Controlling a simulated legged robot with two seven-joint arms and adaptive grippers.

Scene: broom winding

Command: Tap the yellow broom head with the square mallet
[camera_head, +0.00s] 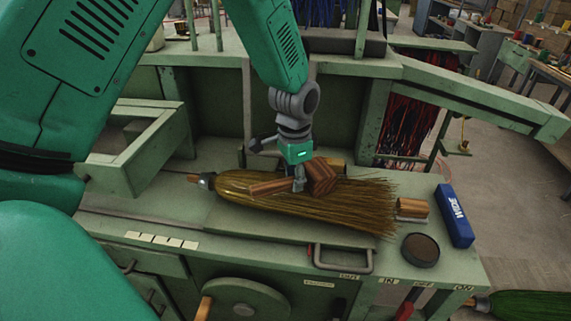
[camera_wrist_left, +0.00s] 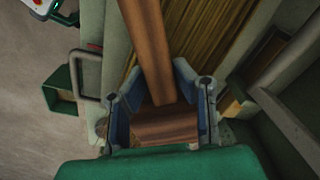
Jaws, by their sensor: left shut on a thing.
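The yellow broom head (camera_head: 345,205) lies flat on the green machine bench, its straw fanned to the right and its narrow bound end to the left. Its straw also shows beneath the gripper in the left wrist view (camera_wrist_left: 205,35). My left gripper (camera_head: 299,184) is shut on the square wooden mallet (camera_head: 320,176), over the middle of the broom. The mallet's handle (camera_head: 268,188) points left, and in the wrist view the handle (camera_wrist_left: 147,45) runs away from the fingers. I cannot tell whether the mallet touches the straw. My right gripper is not in view.
A small wooden block (camera_head: 411,209), a dark round dish (camera_head: 421,250) and a blue box marked WIDE (camera_head: 454,216) sit right of the broom. A metal handle (camera_head: 343,268) is at the bench front. A green frame (camera_head: 140,160) stands behind left.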

